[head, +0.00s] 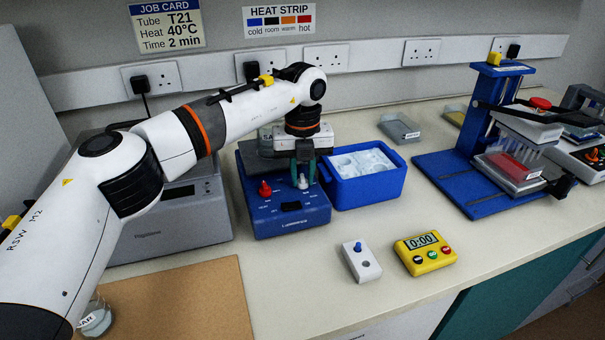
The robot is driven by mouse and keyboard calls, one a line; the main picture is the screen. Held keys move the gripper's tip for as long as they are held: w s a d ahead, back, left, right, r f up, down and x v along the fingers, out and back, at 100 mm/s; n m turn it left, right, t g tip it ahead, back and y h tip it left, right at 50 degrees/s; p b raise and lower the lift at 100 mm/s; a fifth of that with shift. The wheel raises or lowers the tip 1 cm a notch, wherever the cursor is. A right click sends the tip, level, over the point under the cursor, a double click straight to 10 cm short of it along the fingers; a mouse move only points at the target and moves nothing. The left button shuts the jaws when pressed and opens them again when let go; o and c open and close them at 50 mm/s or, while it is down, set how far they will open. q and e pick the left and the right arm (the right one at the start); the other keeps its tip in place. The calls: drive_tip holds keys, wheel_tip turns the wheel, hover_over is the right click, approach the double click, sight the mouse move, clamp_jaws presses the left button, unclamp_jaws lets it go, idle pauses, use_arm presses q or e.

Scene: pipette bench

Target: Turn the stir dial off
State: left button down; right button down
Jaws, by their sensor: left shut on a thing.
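The blue stirrer hotplate (283,222) stands in the middle of the bench. On its front panel are a red dial (265,188) at the left and a pale grey-white dial (303,183) at the right, which I take to be the stir dial. My left gripper (304,178) reaches down from above with its teal fingers on either side of the pale dial, shut on it. The dial's top is partly hidden between the fingers, and its pointer setting cannot be read. My right gripper is not in view.
A blue ice box (368,190) stands close to the right of the hotplate. A grey instrument (185,222) is at its left. A white block with a blue peg (361,262) and a yellow timer (425,254) sit in front. A blue press stand (462,140) is farther right.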

sight(303, 177)
use_arm(q)
drive_tip(key=shift+n, duration=1.1)
drive_tip(key=c, duration=1.2)
unclamp_jaws()
drive_tip(key=shift+r, duration=0.1)
wheel_tip(303, 177, up, 12)
drive_tip(key=shift+b, duration=0.3)
